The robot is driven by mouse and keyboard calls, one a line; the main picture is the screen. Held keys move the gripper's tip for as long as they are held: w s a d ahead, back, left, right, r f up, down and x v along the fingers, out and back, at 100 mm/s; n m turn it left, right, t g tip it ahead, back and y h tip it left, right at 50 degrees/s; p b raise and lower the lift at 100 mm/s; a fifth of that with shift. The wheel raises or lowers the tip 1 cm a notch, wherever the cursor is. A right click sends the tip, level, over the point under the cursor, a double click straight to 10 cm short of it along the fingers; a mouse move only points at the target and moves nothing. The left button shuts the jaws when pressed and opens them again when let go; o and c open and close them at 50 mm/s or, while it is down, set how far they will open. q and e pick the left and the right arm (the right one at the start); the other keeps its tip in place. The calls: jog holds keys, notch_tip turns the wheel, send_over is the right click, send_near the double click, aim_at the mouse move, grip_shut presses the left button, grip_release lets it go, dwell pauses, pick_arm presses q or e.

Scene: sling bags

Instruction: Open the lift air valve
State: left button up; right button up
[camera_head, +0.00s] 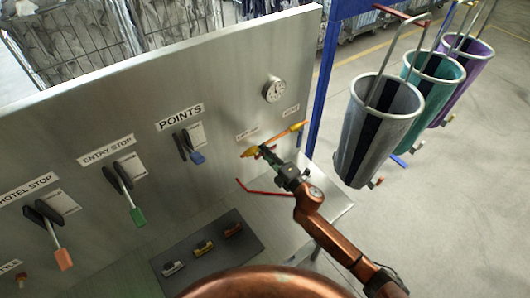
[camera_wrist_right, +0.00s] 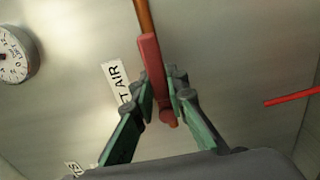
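The lift air valve is on the metal panel beside a white label (camera_head: 247,134) that is partly readable as "T AIR" in the right wrist view (camera_wrist_right: 118,82). An orange-copper pipe (camera_head: 291,130) runs along the panel there. In the right wrist view the valve's red handle (camera_wrist_right: 152,62) lies roughly in line with the pipe (camera_wrist_right: 144,14). My right gripper (camera_head: 265,155) is at the valve. Its green fingers (camera_wrist_right: 160,88) close in on both sides of the red handle and appear shut on it. My left gripper is not in view.
A round dial (camera_head: 274,89) sits above the valve. A thin red rod (camera_head: 265,191) sticks out below the gripper. Levers marked POINTS (camera_head: 188,146) and ENTRY STOP (camera_head: 126,193) are to the left. Grey (camera_head: 376,128), teal and purple bags hang at right.

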jog(key=o, duration=0.5)
jog(key=shift+s, duration=0.1)
jog(key=v, duration=1.2)
